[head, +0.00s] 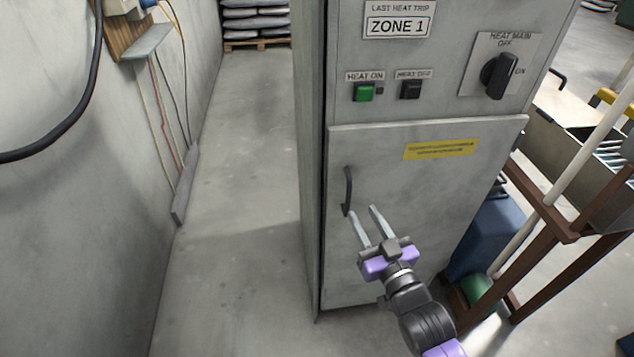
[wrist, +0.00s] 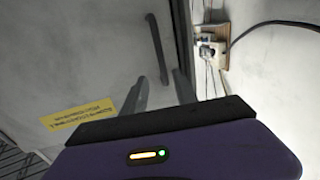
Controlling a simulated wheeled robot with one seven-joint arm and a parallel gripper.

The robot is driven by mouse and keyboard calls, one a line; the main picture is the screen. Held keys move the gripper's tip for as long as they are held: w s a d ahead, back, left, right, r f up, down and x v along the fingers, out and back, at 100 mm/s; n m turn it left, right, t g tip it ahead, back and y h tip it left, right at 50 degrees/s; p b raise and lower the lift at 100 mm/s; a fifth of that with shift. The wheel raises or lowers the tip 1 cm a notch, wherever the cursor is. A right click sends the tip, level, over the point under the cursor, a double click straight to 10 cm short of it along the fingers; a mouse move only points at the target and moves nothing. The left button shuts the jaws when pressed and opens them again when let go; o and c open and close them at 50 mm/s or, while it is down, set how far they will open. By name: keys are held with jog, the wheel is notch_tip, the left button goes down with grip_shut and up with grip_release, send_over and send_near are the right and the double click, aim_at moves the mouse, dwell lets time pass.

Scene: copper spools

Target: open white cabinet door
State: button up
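The cabinet door (head: 410,230) is a pale grey-white panel in the lower half of a tall cabinet, and it looks closed. A dark curved handle (head: 348,190) stands upright near its left edge. My gripper (head: 362,212) is in front of the door, just below and right of the handle, with its two fingers apart and nothing between them. In the wrist view the handle (wrist: 157,50) lies beyond the fingertips (wrist: 160,84), and the door (wrist: 80,60) fills the left side. I cannot tell whether a fingertip touches the handle.
Above the door is a panel with a green button (head: 364,92) and a black rotary switch (head: 499,75). A wall (head: 100,200) stands left, with clear floor (head: 245,160) between. Brown metal framing (head: 545,215) and a blue bin (head: 490,235) stand close on the right.

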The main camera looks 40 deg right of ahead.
aim_at(349, 199)
jog(key=shift+w+d+f, duration=0.1)
jog(key=shift+w+f, duration=0.45)
jog(key=shift+w, duration=0.35)
jog(key=p+x, duration=0.1)
jog(key=x, duration=0.5)
jog(key=shift+w+d+f, duration=0.1)
jog(key=shift+w+f, duration=0.05)
jog(key=shift+w, duration=0.15)
grip_shut()
dwell(0.5)
